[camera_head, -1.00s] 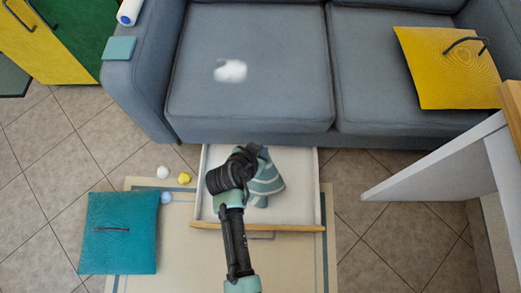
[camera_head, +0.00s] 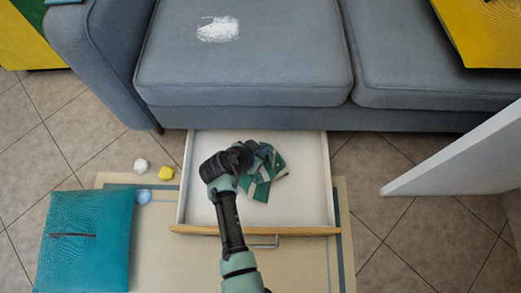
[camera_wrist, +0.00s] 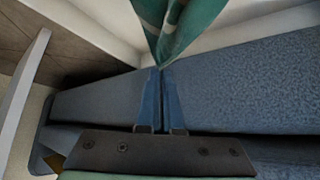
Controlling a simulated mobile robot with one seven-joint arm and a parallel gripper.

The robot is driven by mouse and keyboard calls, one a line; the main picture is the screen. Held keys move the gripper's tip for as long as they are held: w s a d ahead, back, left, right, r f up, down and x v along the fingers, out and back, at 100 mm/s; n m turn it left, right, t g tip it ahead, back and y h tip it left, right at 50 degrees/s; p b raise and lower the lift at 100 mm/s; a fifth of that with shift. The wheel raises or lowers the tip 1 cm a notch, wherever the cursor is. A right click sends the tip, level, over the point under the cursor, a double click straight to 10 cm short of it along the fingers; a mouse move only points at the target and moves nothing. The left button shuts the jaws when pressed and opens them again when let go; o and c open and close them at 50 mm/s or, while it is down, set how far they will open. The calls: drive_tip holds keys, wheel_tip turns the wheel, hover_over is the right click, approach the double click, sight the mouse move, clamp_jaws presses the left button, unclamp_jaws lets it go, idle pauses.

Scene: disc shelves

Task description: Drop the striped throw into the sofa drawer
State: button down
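The striped throw (camera_head: 268,176), green with pale stripes, hangs crumpled over the open sofa drawer. It also shows in the wrist view (camera_wrist: 178,25), bunched at the fingertips. The white sofa drawer (camera_head: 306,200) with a wooden front edge is pulled out from under the sofa. My gripper (camera_head: 256,150) is above the drawer; in the wrist view its blue fingers (camera_wrist: 161,72) are closed together on the throw. I cannot tell whether the throw touches the drawer bottom.
The grey-blue sofa (camera_head: 240,75) stands behind the drawer, with a white patch (camera_head: 218,29) on its seat. A teal cushion (camera_head: 84,240) and several small balls lie left of the drawer. A white panel (camera_head: 460,155) juts in at right. A yellow cushion (camera_head: 485,30) is on the sofa.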

wheel_tip(320, 180, down, 7)
drive_tip(key=b, duration=0.5)
drive_tip(key=shift+b, duration=0.35)
drive_tip(key=shift+w+r, duration=0.1)
drive_tip(key=c, duration=1)
unclamp_jaws()
drive_tip(key=shift+o, duration=0.2)
drive_tip(key=o, duration=1)
drive_tip(key=shift+c, duration=0.2)
wheel_tip(320, 180, up, 6)
drive_tip(key=s+a+g+y+p, duration=0.1)
drive_tip(key=s+g+y+p, duration=0.1)
drive_tip(key=p, duration=0.8)
drive_tip(key=shift+a+g+y, duration=0.15)
drive_tip(key=shift+g+y, duration=0.25)
drive_tip(key=shift+g, duration=0.4)
